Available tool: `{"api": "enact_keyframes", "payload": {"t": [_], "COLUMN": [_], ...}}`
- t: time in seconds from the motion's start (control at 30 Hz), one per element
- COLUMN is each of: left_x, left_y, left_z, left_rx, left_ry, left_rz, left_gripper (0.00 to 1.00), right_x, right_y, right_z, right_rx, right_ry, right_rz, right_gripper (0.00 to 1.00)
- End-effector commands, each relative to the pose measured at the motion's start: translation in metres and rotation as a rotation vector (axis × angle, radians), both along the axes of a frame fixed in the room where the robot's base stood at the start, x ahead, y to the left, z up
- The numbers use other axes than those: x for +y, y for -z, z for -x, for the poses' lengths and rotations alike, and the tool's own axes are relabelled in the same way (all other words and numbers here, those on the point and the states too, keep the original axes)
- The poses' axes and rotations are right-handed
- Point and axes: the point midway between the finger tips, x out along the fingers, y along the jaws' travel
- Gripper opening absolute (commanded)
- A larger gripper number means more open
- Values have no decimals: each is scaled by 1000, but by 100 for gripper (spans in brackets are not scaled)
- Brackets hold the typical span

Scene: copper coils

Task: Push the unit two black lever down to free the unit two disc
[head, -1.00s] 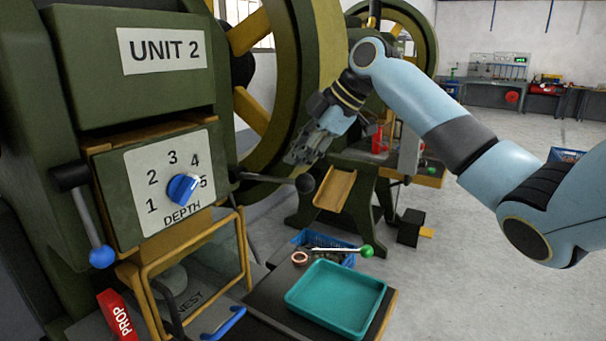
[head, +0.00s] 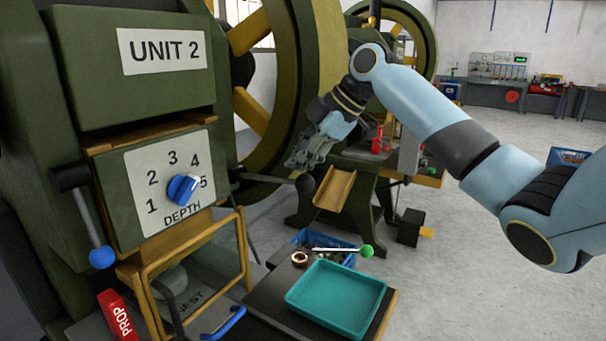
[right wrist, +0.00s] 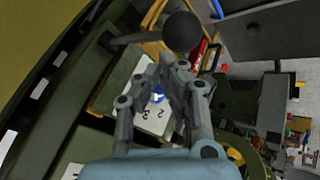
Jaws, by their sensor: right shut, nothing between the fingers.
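The unit two black lever (head: 270,178) sticks out to the right from the green press, roughly level, with a black ball knob (head: 305,184) on its end. The knob also shows in the right wrist view (right wrist: 182,32), beyond the fingertips. My right gripper (head: 294,164) is shut and empty, just above the lever near its knob; I cannot tell whether they touch. It also shows in the right wrist view (right wrist: 172,62). A small copper ring (head: 300,258) lies on the bench; I cannot tell whether it is the disc. My left gripper is not in view.
The UNIT 2 press has a depth dial (head: 184,188), a blue-knobbed lever (head: 101,257) and a yellow-framed guard (head: 243,262). A teal tray (head: 337,298) and a green-knobbed rod (head: 366,251) are below. A large flywheel (head: 318,75) stands behind my gripper. Floor at right is open.

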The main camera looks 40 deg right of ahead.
Motion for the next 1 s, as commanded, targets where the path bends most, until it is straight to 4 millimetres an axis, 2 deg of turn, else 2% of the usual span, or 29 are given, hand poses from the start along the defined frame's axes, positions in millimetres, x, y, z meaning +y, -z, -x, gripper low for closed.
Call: {"api": "enact_keyframes", "payload": {"t": [1.0], "left_x": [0], "left_y": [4], "left_z": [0], "left_rx": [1], "left_ry": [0], "left_rz": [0], "left_gripper": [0], "right_x": [-1], "right_y": [11], "right_z": [2], "right_rx": [2], "right_ry": [1], "right_rz": [0], "right_gripper": [0]}}
